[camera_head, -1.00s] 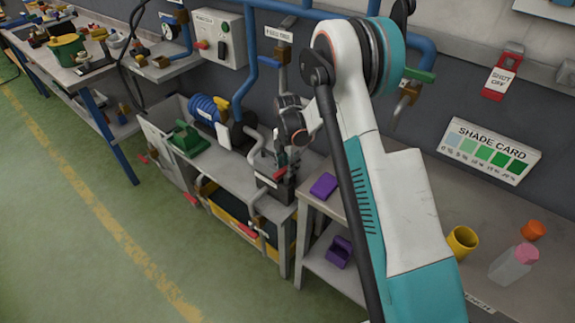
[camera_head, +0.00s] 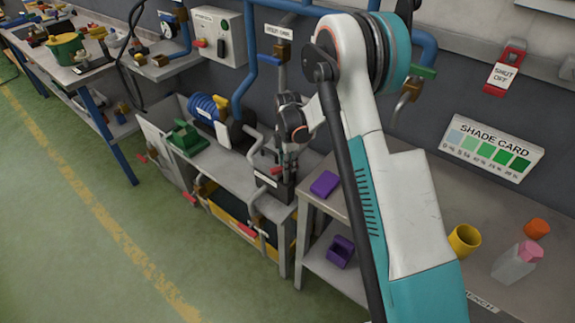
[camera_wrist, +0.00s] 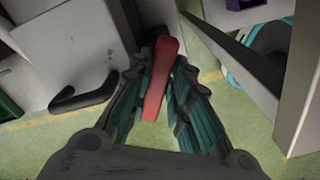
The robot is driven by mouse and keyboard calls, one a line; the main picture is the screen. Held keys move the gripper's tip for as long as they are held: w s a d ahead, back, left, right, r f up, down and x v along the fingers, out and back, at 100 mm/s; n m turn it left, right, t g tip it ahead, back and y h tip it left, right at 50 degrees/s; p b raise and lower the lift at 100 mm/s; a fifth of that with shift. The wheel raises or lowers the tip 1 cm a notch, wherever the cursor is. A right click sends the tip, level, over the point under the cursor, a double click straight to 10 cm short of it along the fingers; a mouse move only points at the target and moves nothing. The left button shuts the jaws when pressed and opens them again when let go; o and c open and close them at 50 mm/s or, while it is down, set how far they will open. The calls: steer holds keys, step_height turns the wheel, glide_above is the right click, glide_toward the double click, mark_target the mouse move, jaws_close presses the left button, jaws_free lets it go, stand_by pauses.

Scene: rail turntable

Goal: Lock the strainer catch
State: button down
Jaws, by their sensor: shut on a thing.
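In the wrist view, a red handle (camera_wrist: 160,80) stands lengthwise between the teal-padded fingers of my gripper (camera_wrist: 158,95). The fingers are shut on it from both sides. It appears to be the catch lever, but the fingers hide how it joins the strainer. In the head view, my gripper (camera_head: 287,158) is at the dark upright fitting (camera_head: 284,190) at the right end of the grey bench. A bit of red (camera_head: 277,170) shows there. My arm and gripper cover much of the fitting, so its latch state cannot be told.
Grey pipes (camera_head: 254,144) and a blue hose reel (camera_head: 205,107) stand left of the fitting. A purple block (camera_head: 324,184) lies on the right-hand table, with a yellow cup (camera_head: 464,240) and a pink-capped bottle (camera_head: 515,262) farther right. Green floor is open in front.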

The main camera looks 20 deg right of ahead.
steer(key=m+b, duration=0.1)
steer(key=m, duration=0.5)
steer(key=shift+s+m+b, duration=0.1)
steer(key=shift+m+b, duration=0.2)
steer(key=m, duration=0.5)
steer(key=shift+s+a+b, duration=0.1)
steer(key=shift+b, duration=0.3)
steer(key=shift+m, duration=0.3)
steer(key=c, duration=1.5)
jaws_free()
steer(key=shift+r, duration=0.1)
step_height(320, 180, up, 12)
steer(key=shift+f, duration=0.1)
